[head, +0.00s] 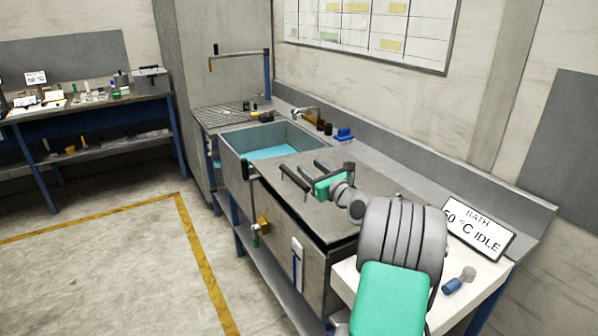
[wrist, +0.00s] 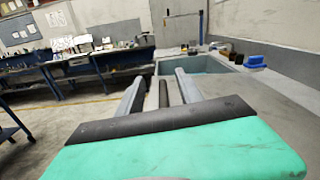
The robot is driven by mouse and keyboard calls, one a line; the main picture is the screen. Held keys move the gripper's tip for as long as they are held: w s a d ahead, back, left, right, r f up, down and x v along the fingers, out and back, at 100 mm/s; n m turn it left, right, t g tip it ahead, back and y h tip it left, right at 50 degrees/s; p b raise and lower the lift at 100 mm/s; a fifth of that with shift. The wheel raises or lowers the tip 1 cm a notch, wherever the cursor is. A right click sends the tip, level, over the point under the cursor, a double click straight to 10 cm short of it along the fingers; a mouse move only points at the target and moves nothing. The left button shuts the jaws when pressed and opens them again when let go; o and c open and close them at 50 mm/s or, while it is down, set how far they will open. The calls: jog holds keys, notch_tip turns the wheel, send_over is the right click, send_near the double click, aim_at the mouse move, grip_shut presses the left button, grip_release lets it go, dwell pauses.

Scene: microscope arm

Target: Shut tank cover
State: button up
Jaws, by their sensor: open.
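The tank (head: 232,152) is an open grey basin with blue liquid, left of my gripper in the head view and ahead in the wrist view (wrist: 205,66). A flat grey top (head: 372,186), apparently the tank cover, lies to the right of the opening, which is uncovered. A dark bar (head: 295,178), apparently its handle, is at my gripper (head: 308,171). In the wrist view the bar (wrist: 163,94) lies between the two spread fingers of my gripper (wrist: 160,78), with gaps on both sides. Whether it touches them lower down is hidden.
A sign (head: 478,228) reads "BATH 60 °C IDLE" on the right. A small blue cylinder (head: 452,286) lies near it. A workbench (head: 85,103) stands at the far left. The floor between is clear.

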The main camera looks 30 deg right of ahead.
send_near(299, 179)
jog(key=w, duration=0.3)
jog(key=shift+d+f, duration=0.15)
jog(key=shift+d, duration=0.1)
jog(key=w, duration=0.3)
jog(key=w+p, duration=0.1)
jog(key=w, duration=0.3)
jog(key=shift+w+d+f, duration=0.15)
jog(key=shift+w+f, duration=0.05)
jog(key=shift+w, duration=0.05)
jog(key=shift+c, duration=0.4)
grip_shut()
jog(key=shift+r, duration=0.1)
